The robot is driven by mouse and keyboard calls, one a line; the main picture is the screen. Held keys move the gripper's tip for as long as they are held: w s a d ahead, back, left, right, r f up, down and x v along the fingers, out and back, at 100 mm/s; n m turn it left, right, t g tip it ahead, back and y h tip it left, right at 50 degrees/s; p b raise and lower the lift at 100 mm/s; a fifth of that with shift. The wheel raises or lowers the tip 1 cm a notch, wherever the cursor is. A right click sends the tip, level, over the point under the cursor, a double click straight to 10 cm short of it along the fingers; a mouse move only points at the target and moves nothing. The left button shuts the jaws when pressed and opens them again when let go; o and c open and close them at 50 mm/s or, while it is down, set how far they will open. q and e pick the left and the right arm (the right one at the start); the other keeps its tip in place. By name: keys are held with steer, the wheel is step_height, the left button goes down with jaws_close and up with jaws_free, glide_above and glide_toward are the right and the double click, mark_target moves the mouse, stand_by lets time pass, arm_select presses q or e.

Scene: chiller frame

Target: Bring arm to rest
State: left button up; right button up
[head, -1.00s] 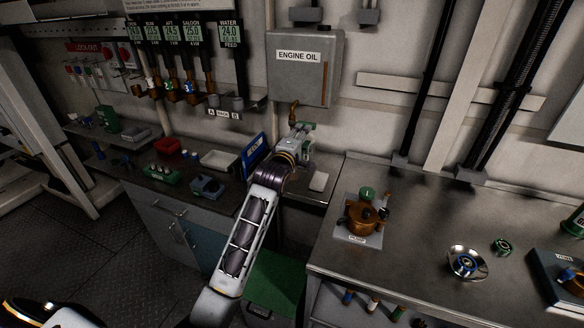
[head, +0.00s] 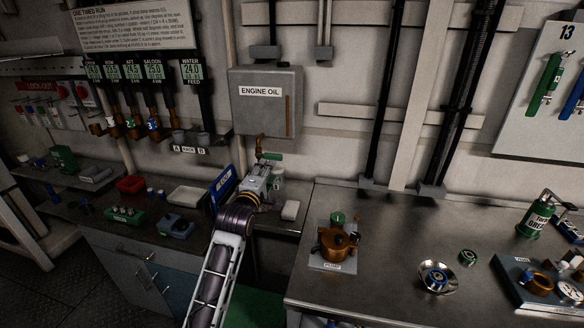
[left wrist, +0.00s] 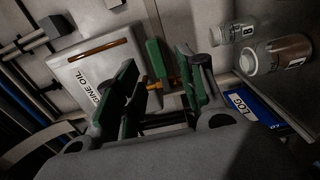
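My left gripper (head: 264,172) is at the end of the arm that reaches up from the bottom of the head view, just below the engine oil tank's brass tap (head: 260,147). In the left wrist view the gripper (left wrist: 156,74) has its two green-padded fingers apart. The tap's green lever (left wrist: 155,59) shows beyond and between them in that view; I cannot tell whether anything touches it. No held object is visible. My right gripper is not in view.
The grey engine oil tank (head: 264,104) hangs on the wall above. Labelled bottles (left wrist: 275,55) and a blue log book (left wrist: 255,108) are close by the gripper. A steel bench (head: 390,270) on the right carries a pump (head: 336,243) and a metal bowl (head: 437,278).

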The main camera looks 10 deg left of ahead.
arm_select(q)
steer(key=s+f+m+g, duration=0.7)
steer(key=s+f+m, duration=0.3)
steer(key=s+f, duration=0.7)
steer(key=s+f+m+g, duration=0.4)
steer(key=s+f+m, duration=0.15)
steer(key=s, duration=0.35)
steer(key=s+f+m+g, duration=0.35)
steer(key=s+f, duration=0.25)
steer(key=s, duration=0.4)
steer(key=s+a+f+g, duration=0.1)
steer(key=s+f, duration=0.2)
steer(key=f, duration=3)
steer(key=s+a+f, duration=0.2)
steer(key=s+f, duration=0.8)
steer(key=s, duration=0.1)
steer(key=s+a+f+m+g, duration=0.1)
steer(key=s+a+f, duration=0.1)
steer(key=s+f, duration=0.7)
steer(key=shift+s+f+y, duration=0.3)
steer(key=shift+s+f, duration=0.05)
steer(key=shift+s, duration=0.85)
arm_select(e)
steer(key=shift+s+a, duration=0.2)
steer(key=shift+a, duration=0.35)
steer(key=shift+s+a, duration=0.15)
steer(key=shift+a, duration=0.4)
